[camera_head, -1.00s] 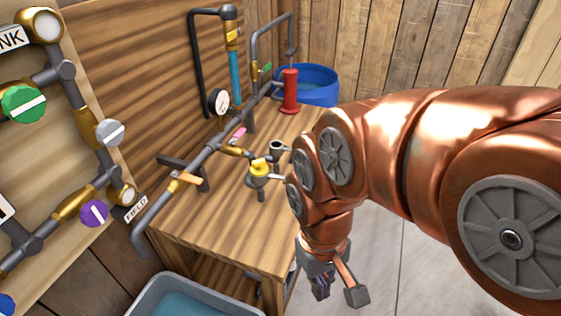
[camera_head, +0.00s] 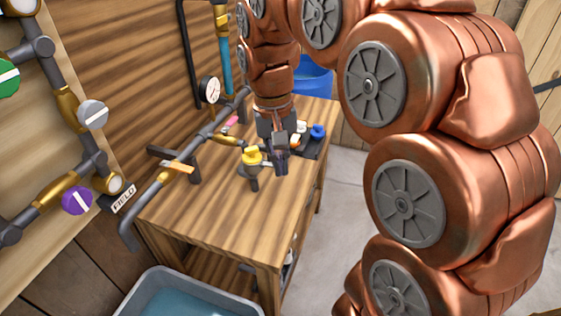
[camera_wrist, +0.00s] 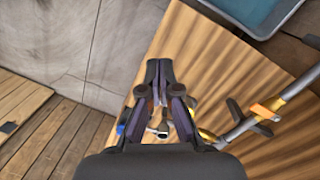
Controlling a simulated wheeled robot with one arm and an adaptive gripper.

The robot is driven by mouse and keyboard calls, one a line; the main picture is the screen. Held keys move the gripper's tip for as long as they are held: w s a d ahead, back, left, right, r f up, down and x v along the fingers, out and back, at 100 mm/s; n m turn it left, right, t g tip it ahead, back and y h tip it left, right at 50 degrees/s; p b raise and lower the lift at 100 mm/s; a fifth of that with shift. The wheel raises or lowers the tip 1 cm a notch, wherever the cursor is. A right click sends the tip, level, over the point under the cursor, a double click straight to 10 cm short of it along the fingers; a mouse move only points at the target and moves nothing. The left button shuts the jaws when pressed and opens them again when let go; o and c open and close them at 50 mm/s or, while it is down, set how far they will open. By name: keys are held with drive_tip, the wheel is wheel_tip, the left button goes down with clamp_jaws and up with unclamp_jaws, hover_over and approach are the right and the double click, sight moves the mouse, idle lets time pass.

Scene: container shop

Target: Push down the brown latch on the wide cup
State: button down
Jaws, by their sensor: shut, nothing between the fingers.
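I cannot make out the wide cup or its brown latch for certain. A small grey fitting with a yellow top (camera_head: 252,156) stands on the wooden table, just left of my gripper. My gripper (camera_head: 281,168) points down above the table and is shut and empty. In the wrist view its fingers (camera_wrist: 160,72) are together, with table wood to the right and floor to the left. Small blue, red and white items on a dark base (camera_head: 313,144) stand just behind and right of the gripper, partly hidden by it. A small pale metal part (camera_wrist: 158,131) shows between the finger links.
A grey pipe (camera_head: 205,132) with a gauge (camera_head: 210,90) and an orange lever (camera_head: 180,167) runs along the table's left side. The table front (camera_head: 215,220) is bare. A grey water tub (camera_head: 190,302) stands below it. A blue tub (camera_head: 312,78) is behind.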

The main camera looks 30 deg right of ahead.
drive_tip(key=w+d+m+b, duration=0.2)
drive_tip(key=w+d, duration=0.1)
drive_tip(key=w, duration=0.6)
drive_tip(key=w+d+f+m+b, duration=0.1)
drive_tip(key=w+d+m+b, duration=0.1)
drive_tip(key=w, duration=0.7)
drive_tip(key=shift+d+m+h, duration=0.3)
drive_tip(key=shift+d+m, duration=0.5)
drive_tip(key=shift+d, duration=0.25)
drive_tip(key=shift+s+d+f+p, duration=0.2)
drive_tip(key=shift+f+p, duration=0.15)
drive_tip(key=shift+f, duration=2)
drive_tip(key=shift+s+d+f+p, duration=0.15)
drive_tip(key=shift+f+p, duration=0.15)
drive_tip(key=shift+f, duration=2)
drive_tip(key=shift+s+d+f+p, duration=0.2)
drive_tip(key=shift+f+p, duration=0.15)
drive_tip(key=shift+f, duration=2)
